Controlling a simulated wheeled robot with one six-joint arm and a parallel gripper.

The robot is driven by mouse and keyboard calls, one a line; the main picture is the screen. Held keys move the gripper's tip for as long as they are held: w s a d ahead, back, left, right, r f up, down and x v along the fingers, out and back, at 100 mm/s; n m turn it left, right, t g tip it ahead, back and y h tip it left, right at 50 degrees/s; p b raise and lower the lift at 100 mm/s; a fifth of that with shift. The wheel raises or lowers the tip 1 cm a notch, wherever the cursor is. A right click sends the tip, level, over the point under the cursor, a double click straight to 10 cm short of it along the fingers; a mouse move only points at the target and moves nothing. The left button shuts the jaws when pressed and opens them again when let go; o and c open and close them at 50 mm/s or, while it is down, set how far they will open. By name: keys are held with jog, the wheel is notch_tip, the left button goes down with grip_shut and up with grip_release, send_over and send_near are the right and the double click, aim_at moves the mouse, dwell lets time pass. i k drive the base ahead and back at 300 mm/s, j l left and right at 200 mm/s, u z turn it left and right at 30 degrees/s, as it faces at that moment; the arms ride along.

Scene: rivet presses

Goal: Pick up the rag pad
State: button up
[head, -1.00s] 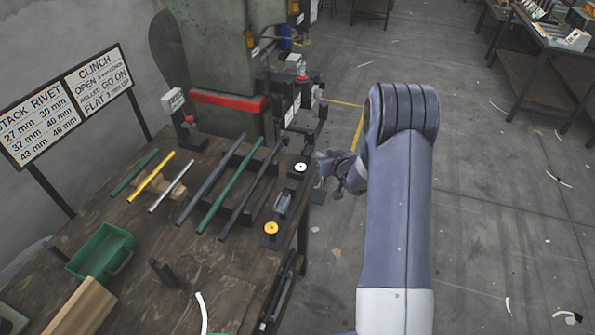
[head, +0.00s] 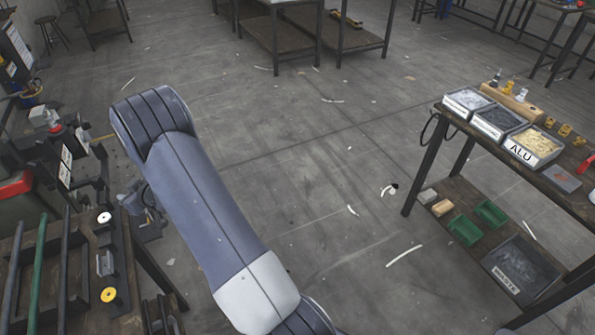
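I cannot pick out a rag pad for certain. A flat grey pad with a reddish edge (head: 562,178) lies on the right-hand bench, near its front edge; it may be the rag pad, but it is small in the picture. My gripper (head: 143,208) is at the left, beside the press bench and partly hidden behind my own arm. It is far from the right-hand bench. Its fingers are too small and covered to show whether they are open or shut.
The right-hand bench (head: 462,124) bears several bins, one marked ALU (head: 532,147), and small bottles in a wooden block (head: 512,102). Its lower shelf holds green bins (head: 464,229) and a waste tray (head: 521,268). Open floor (head: 330,200) lies between the benches.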

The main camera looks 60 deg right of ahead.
aim_at(429, 195)
jog(key=z, duration=3)
jog(key=j, duration=0.1)
